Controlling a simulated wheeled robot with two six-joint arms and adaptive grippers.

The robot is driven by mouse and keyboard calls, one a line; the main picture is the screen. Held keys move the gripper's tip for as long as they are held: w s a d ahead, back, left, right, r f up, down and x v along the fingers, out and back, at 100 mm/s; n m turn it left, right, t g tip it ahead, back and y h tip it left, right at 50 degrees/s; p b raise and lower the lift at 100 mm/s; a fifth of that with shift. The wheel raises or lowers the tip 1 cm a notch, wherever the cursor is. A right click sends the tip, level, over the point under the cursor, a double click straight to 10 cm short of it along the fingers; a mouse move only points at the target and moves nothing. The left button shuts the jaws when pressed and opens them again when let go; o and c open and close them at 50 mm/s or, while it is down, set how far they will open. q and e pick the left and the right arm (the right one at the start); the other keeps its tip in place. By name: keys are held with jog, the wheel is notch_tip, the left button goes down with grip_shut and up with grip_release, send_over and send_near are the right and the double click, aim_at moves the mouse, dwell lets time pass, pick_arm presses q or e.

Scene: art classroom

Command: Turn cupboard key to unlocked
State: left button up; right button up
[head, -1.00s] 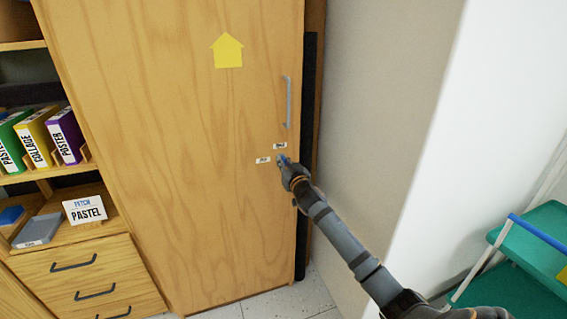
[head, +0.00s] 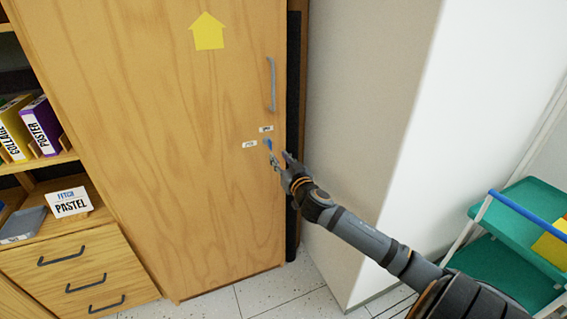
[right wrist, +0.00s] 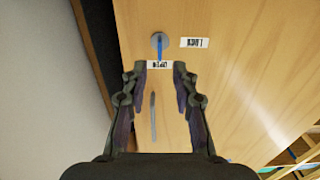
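The wooden cupboard door (head: 150,180) fills the middle of the head view. Its small blue key (head: 268,144) sits in the lock near the door's right edge, below the grey handle. In the right wrist view the key (right wrist: 160,49) is on a round grey lock plate and points at the white label (right wrist: 160,65) on the handle side. A second label (right wrist: 194,42) is to its side; I cannot read either surely. My right gripper (head: 282,162) is open and empty, just right of and below the key, apart from it. My left gripper is not in view.
The grey door handle (head: 272,84) is above the lock. A pale wall (head: 365,110) stands close to the right. A green trolley (head: 510,265) is at the lower right. Shelves with folders and drawers (head: 75,270) are at the left. Speckled floor shows below.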

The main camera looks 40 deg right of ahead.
jog(key=shift+v, duration=1.35)
